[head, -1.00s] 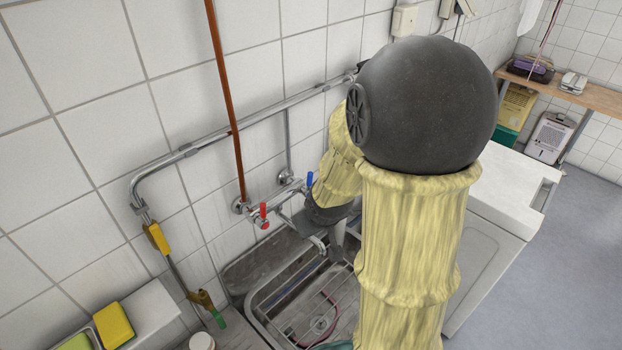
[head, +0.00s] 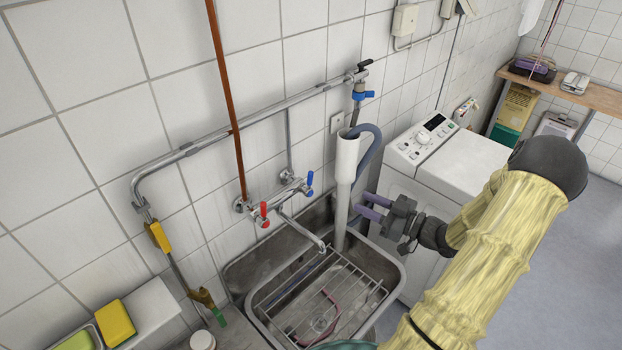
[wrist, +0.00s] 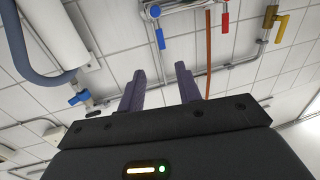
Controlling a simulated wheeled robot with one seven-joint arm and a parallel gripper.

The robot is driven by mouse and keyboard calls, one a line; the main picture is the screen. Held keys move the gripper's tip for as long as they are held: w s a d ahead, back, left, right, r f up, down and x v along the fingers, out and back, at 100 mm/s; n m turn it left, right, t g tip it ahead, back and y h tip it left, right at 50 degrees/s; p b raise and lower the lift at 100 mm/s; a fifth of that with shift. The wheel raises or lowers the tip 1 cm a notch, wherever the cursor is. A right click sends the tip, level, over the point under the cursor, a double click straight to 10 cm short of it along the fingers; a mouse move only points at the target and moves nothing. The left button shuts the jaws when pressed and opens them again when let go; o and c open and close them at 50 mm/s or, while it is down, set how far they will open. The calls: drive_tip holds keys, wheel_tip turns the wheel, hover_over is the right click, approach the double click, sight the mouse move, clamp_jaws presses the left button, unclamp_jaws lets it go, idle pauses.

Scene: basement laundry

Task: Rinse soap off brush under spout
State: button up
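The chrome spout (head: 303,231) of the wall tap reaches out over the metal sink (head: 386,287). The tap has a red handle (head: 264,213) and a blue handle (head: 309,181); they also show in the wrist view as the red handle (wrist: 225,20) and blue handle (wrist: 161,40). My gripper (head: 362,203) is at the right rear of the sink, beside the grey standing pipe, to the right of the spout. Its two purple fingers are apart with nothing between them, as the wrist view (wrist: 160,72) also shows. I cannot make out a brush for certain; a thin reddish item (head: 327,314) lies in the sink.
A grey pipe with a white top (head: 347,158) and a blue-grey hose rises close by my fingers. A washing machine (head: 462,157) stands right of the sink. A yellow sponge (head: 115,322) lies on the left ledge. A wire rack (head: 350,292) covers part of the sink.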

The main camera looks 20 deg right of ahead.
sight(310, 186)
idle(0.3)
drive_tip(key=p+x, duration=0.4)
drive_tip(key=x, duration=1.3)
drive_tip(key=shift+w+a, duration=0.2)
drive_tip(key=shift+a, duration=0.05)
clamp_jaws()
